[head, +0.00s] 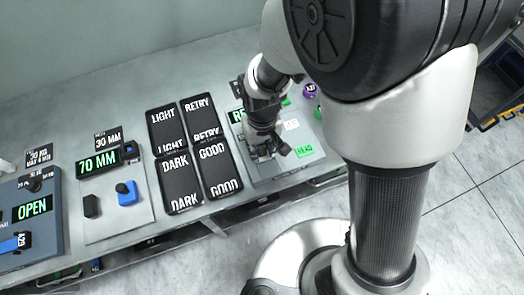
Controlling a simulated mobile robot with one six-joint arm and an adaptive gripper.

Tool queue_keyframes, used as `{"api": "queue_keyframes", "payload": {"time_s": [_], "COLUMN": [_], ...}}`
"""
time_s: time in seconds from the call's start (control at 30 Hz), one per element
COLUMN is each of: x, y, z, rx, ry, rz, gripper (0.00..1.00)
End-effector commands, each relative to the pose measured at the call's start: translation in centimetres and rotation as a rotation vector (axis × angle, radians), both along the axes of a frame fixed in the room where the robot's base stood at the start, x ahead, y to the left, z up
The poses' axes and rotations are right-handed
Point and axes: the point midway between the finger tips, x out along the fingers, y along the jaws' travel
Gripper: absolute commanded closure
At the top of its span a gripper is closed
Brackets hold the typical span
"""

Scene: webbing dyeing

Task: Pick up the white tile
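My gripper (268,152) points down over the grey panel (262,178) at the right end of the bench. Its dark fingers look spread apart, and I cannot make out anything held between them. A small white rectangular piece (291,125) with faint marks lies on the same panel, just right of my gripper's wrist. It may be the white tile, but it is too small to be sure. My gripper and wrist hide part of the panel, including whatever lies directly under the fingers.
Purple (309,90) and green (319,112) round pieces are near the panel's right edge. Black trays marked LIGHT (165,128), RETRY, DARK and GOOD stand to the left. Further left are the 70 MM (98,162) and OPEN (33,208) stations.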

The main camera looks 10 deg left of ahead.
Motion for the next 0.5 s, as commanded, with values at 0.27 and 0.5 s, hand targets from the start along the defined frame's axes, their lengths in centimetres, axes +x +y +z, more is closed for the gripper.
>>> {"api": "queue_keyframes", "payload": {"time_s": [0.27, 0.5], "x": [0.0, 0.01], "y": [0.0, 0.01], "z": [0.01, 0.01], "rx": [0.0, 0.0], "ry": [0.0, 0.0], "rz": [0.0, 0.0], "gripper": [0.93, 1.0]}}
